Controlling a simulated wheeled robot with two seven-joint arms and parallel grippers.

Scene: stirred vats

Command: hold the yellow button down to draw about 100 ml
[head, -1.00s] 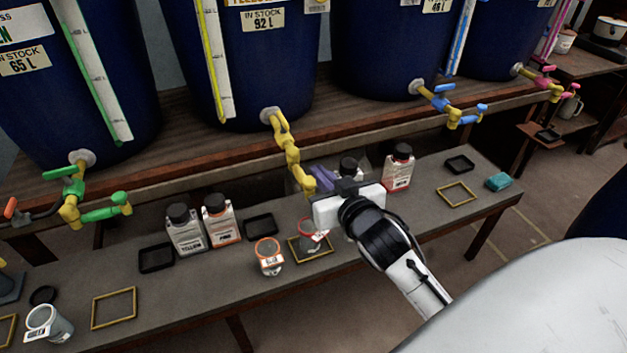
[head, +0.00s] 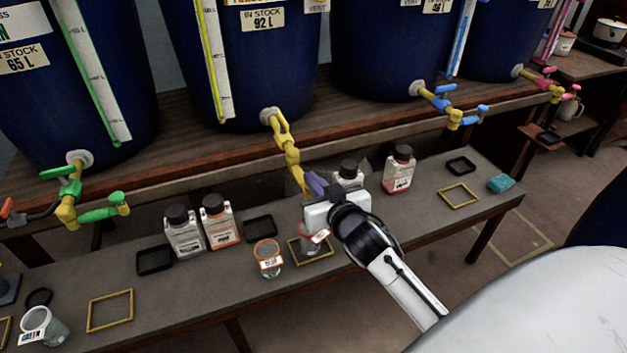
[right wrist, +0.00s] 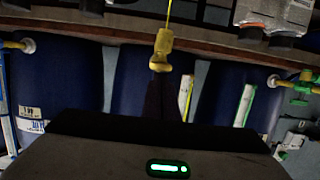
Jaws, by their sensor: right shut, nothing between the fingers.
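The yellow tap (head: 285,140) comes down from the second vat in the head view. It also shows in the right wrist view (right wrist: 163,42). I cannot make out a separate button on it. My right gripper (head: 312,181) is shut and empty, its dark purple fingers at the tap's lower end. In the right wrist view its fingertips (right wrist: 159,68) meet or nearly meet the tap's end; I cannot tell if they press it. A clear beaker (head: 310,244) with a red-edged label stands below, in a yellow frame (head: 327,253), partly hidden by the gripper. My left gripper is out of view.
A labelled beaker (head: 267,262) stands just left of the frame. Two bottles (head: 184,236) (head: 219,226) stand further left. A white-labelled bottle (head: 348,172) is behind my gripper, and a red one (head: 398,172) is to its right.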

